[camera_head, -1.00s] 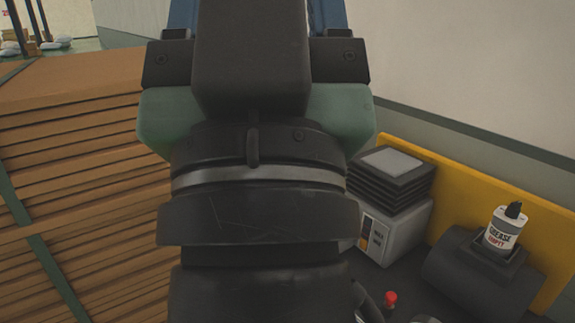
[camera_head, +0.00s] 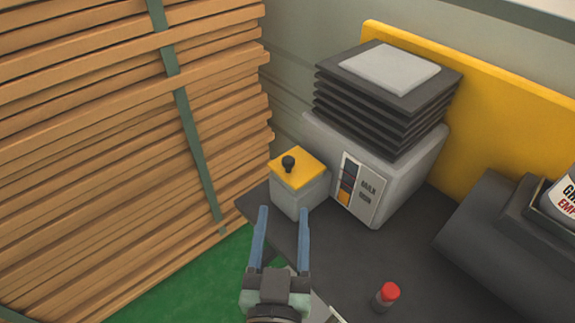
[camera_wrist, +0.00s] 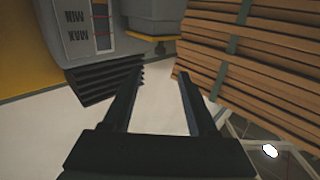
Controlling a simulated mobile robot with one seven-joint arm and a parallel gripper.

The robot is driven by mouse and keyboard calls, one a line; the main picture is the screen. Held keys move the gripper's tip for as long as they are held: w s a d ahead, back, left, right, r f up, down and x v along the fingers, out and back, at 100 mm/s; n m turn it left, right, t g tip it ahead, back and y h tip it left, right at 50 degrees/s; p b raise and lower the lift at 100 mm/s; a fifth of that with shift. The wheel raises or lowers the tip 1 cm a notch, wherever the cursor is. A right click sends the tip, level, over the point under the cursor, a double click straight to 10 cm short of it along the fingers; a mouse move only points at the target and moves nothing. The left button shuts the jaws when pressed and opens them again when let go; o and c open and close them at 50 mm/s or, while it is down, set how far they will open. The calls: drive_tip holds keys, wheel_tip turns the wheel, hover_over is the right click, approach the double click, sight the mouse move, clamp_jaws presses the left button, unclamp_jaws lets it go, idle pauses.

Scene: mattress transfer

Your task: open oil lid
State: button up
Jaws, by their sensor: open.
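A small grey box (camera_head: 300,200) with a yellow lid (camera_head: 310,166) stands at the table's far left corner. A black knob (camera_head: 288,163) sticks up from the lid, which looks closed. In the wrist view, which is upside down, the lid (camera_wrist: 150,37) and its knob (camera_wrist: 160,47) show beyond the fingertips. My gripper (camera_head: 284,210) is open and empty, its two blue fingers pointing toward the box. In the wrist view my gripper (camera_wrist: 158,70) shows nothing between its fingers. It appears apart from the knob.
A grey machine (camera_head: 400,170) with a gauge and black bellows (camera_head: 385,95) stands right of the box. Stacked planks (camera_head: 120,130) rise at left.

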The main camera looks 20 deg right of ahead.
sight(288, 166)
drive_tip(key=p+x, duration=0.2)
drive_tip(key=x, duration=1.1)
drive_tip(key=shift+f+p, duration=0.1)
drive_tip(key=shift+p, duration=0.3)
clamp_jaws()
idle(0.8)
